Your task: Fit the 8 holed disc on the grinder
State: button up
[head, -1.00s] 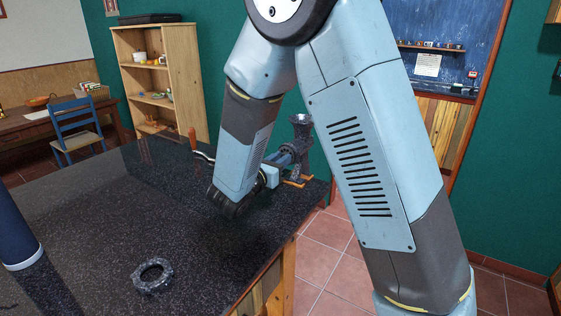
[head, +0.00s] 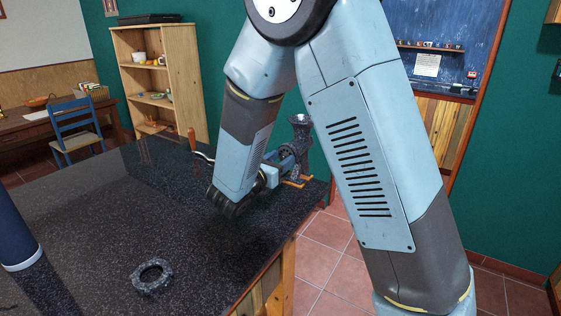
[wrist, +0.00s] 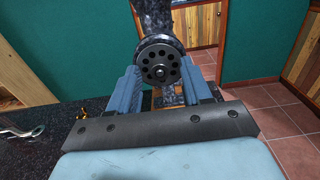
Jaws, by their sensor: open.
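The grinder (head: 300,132) is a dark speckled metal body with a funnel top, at the far right corner of the black table. It also fills the top of the wrist view (wrist: 156,14). A dark round disc with a ring of holes (wrist: 161,76) sits at the grinder's round mouth, facing my wrist camera. I cannot tell how deep it sits. My gripper (wrist: 160,82) is open, one blue finger on each side of the disc. In the head view my gripper (head: 284,166) is right by the grinder, partly hidden by my arm.
A dark speckled ring (head: 138,285) lies near the front of the table. A crank with a wooden handle (head: 192,138) lies left of my gripper; its metal end shows in the wrist view (wrist: 22,132). A dark blue cylinder (head: 12,230) stands at the left. The middle tabletop is clear.

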jog(key=v, duration=0.6)
dwell(0.7)
jog(key=s+d+r+m+g, duration=0.3)
jog(key=s+d+m+g, duration=0.3)
jog(key=d, duration=0.4)
jog(key=s+d+r+m+g, duration=0.2)
jog(key=s+d+m+g, duration=0.25)
jog(key=d+m, duration=0.4)
jog(key=s+d+r+m+t+y, duration=0.2)
jog(key=s+r+m+y, duration=0.5)
jog(key=s+m+y, duration=0.4)
jog(key=shift+s+m, duration=0.95)
jog(key=shift+m, duration=0.5)
